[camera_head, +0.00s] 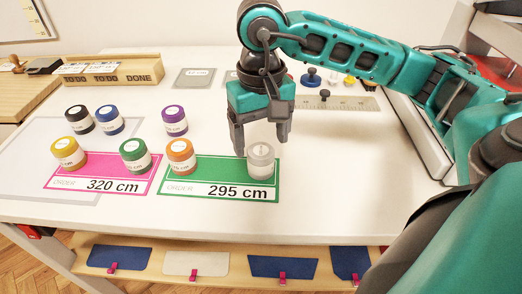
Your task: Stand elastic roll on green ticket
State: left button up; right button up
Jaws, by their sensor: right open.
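The green ticket (216,192), marked 295 cm, lies flat on the white table. An orange roll (181,156) stands upright on its upper left part. A white or grey roll (261,161) stands upright on its right part. My right gripper (262,148) is open, pointing down just above and around the top of the white roll; contact cannot be told. A pink ticket (100,186), marked 320 cm, lies to the left, with a yellow roll (68,153) and a green roll (135,156) on it. Black (80,120), blue (109,120) and purple (175,122) rolls stand behind. My left gripper is out of view.
A wooden rack (110,71) with TO DO and DONE labels stands at the back left. A ruler (345,103), a grey card (193,78) and small weights (310,77) lie at the back. The table right of the green ticket is clear.

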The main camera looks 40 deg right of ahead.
aim_at(261, 151)
notch_tip(261, 151, up, 6)
jog(key=shift+r, duration=0.15)
dwell(0.6)
